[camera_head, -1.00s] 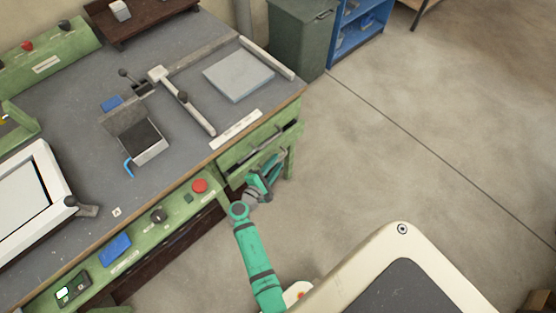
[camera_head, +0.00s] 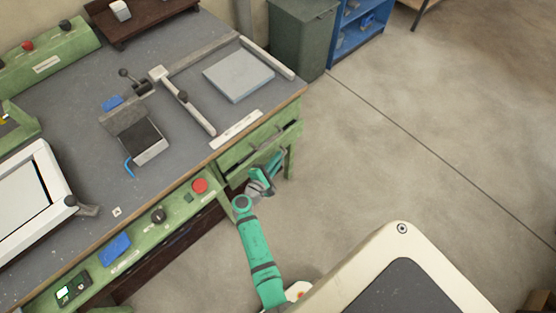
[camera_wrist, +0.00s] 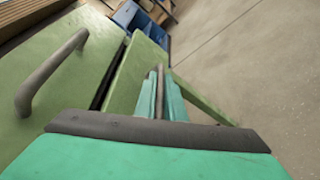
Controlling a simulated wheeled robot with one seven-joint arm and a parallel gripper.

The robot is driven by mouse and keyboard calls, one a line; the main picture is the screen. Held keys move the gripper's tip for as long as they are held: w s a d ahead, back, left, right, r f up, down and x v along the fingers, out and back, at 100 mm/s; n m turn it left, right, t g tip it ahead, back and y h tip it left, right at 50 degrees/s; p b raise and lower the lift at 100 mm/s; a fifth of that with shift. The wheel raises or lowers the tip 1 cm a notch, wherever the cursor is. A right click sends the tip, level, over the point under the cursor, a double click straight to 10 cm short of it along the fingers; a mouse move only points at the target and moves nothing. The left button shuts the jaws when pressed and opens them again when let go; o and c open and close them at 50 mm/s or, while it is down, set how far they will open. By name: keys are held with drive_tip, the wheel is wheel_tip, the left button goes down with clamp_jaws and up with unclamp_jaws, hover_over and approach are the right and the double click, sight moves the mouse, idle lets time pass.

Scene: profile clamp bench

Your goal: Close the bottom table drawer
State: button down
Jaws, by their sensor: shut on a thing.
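The bottom table drawer (camera_wrist: 135,75) is a green front below the upper drawer, at the right end of the bench. In the wrist view it stands out a little from the upper drawer, with a dark gap between them. My gripper (camera_wrist: 160,92) is shut on the bottom drawer's dark bar handle, which shows between the teal fingers. In the head view my gripper (camera_head: 274,163) is at the drawer fronts, under the bench top's edge. My gripper hides part of the bottom drawer there.
The upper drawer's grey handle (camera_wrist: 45,75) juts out beside my gripper. The bench top (camera_head: 75,105) carries a grey plate (camera_head: 238,75) and a clamp arm (camera_head: 190,105). A red button (camera_head: 200,186) is on the front panel. Floor to the right is clear.

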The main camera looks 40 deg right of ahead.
drive_tip(key=shift+w+a, duration=0.2)
drive_tip(key=shift+w, duration=1.5)
drive_tip(key=shift+r, duration=0.1)
drive_tip(key=c, duration=1.8)
unclamp_jaws()
drive_tip(key=shift+c, duration=0.2)
drive_tip(key=shift+s+d, duration=0.1)
drive_tip(key=shift+s, duration=0.05)
approach(276, 150)
drive_tip(key=v, duration=0.4)
drive_tip(key=shift+d+r, duration=0.15)
drive_tip(key=shift+d, duration=0.1)
